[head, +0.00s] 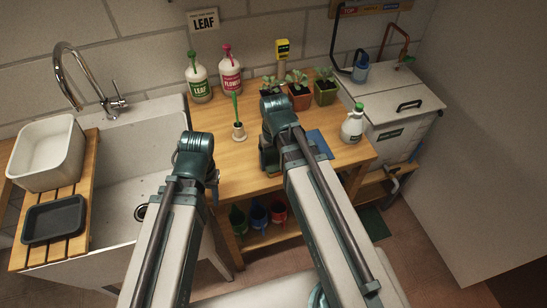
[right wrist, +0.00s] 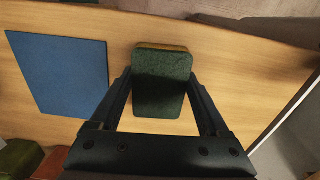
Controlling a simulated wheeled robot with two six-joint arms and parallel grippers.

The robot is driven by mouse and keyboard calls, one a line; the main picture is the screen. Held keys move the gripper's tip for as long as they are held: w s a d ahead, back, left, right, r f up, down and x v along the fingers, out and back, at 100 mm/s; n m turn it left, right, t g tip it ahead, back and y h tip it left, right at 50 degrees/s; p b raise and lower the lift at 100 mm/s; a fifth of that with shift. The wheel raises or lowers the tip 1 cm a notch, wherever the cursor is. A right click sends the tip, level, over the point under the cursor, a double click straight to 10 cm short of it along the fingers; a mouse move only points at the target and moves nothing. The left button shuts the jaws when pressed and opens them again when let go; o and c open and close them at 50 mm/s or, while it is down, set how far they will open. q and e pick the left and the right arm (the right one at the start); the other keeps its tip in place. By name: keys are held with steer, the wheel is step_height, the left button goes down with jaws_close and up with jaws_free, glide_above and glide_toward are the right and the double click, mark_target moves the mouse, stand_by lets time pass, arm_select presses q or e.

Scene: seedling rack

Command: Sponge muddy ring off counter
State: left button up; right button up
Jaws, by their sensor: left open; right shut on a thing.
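The sponge (right wrist: 162,85), with a dark green face and a yellowish edge, is between the fingers of my right gripper (right wrist: 161,78) in the right wrist view. The gripper is shut on it, over the wooden counter (right wrist: 235,65); I cannot tell whether the sponge touches the wood. I see no muddy ring in either view.
A blue mat (head: 320,145) lies on the counter. Behind stand two bottles (head: 198,82), three potted seedlings (head: 299,98) and a yellow meter (head: 282,50). A green-handled tool (head: 237,115) stands mid-counter, a white jug (head: 352,127) at right. The sink (head: 130,165) is left.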

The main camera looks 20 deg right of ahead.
mark_target(278, 169)
steer(key=shift+s+d+r, duration=0.1)
steer(key=shift+s, duration=2.05)
steer(key=shift+w+f, duration=0.1)
steer(key=shift+f, duration=0.1)
steer(key=shift+w+r, duration=0.1)
steer(key=shift+w, duration=2.05)
steer(key=shift+w, duration=0.1)
steer(key=shift+w, duration=1.9)
steer(key=shift+w, duration=0.1)
steer(key=shift+w+a, duration=0.15)
steer(key=shift+w, duration=0.85)
steer(key=shift+w+a, duration=0.1)
steer(key=shift+w, duration=0.9)
